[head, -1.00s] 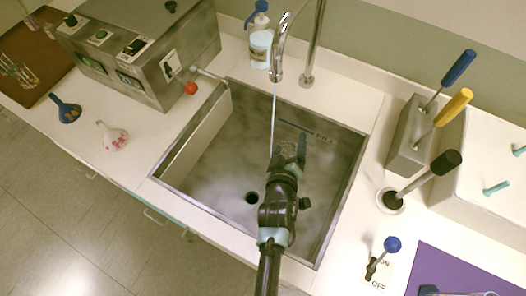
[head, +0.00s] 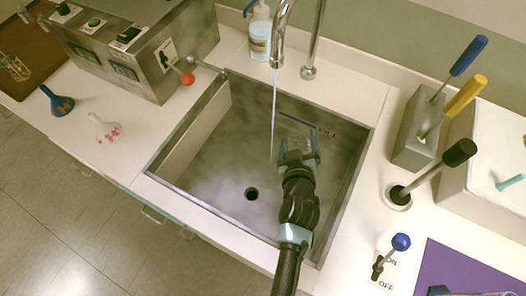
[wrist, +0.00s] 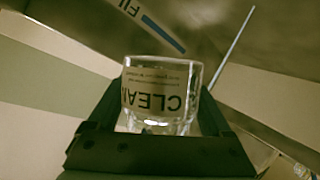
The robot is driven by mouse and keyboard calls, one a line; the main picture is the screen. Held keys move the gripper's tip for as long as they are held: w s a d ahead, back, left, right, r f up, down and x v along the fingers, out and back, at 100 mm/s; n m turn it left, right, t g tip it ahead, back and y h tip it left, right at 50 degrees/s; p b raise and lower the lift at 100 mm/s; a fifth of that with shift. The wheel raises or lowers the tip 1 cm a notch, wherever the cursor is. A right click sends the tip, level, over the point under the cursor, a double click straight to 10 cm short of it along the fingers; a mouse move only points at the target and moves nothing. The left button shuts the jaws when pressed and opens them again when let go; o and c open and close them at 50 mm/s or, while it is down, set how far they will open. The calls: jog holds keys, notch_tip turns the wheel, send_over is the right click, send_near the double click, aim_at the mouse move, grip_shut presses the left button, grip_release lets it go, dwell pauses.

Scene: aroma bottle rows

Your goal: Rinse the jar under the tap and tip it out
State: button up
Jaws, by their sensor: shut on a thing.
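My gripper (head: 300,146) is low in the metal sink (head: 170,155), just right of the falling water. In the wrist view its fingers (wrist: 160,122) are shut on a clear glass jar (wrist: 160,88). The word CLEAN shows on or through the glass. I see no clear contents in the jar. The chrome tap (head: 280,30) runs a thin stream of water (head: 274,110). The stream also shows in the wrist view (wrist: 232,45), beside the jar and apart from it. In the head view the jar is hard to make out against the gripper.
The drain (head: 251,194) is left of my arm. A blue line and lettering mark the sink's back wall. A red-knobbed lever (head: 187,78) stands at the upper left rim. Several coloured levers stand right of the sink, with a blue-knobbed switch (head: 401,242) in front.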

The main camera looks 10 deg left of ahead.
jog(key=shift+d+f+m+y+b, duration=0.5)
jog(key=shift+d+m+y+b, duration=0.15)
jog(key=shift+b, duration=1.35)
jog(key=shift+w+d+r+m, duration=0.1)
jog(key=shift+d+r+m, duration=0.05)
jog(key=shift+d+m, duration=0.1)
jog(key=shift+y+b, duration=0.25)
jog(key=shift+b, duration=0.1)
jog(key=shift+d+f+b, duration=0.15)
jog(key=shift+f+b, duration=0.1)
jog(key=shift+b, duration=0.25)
jog(key=shift+d+f+m+y+b, duration=0.1)
jog(key=shift+d+m+y+b, duration=0.35)
jog(key=shift+m+b, duration=0.3)
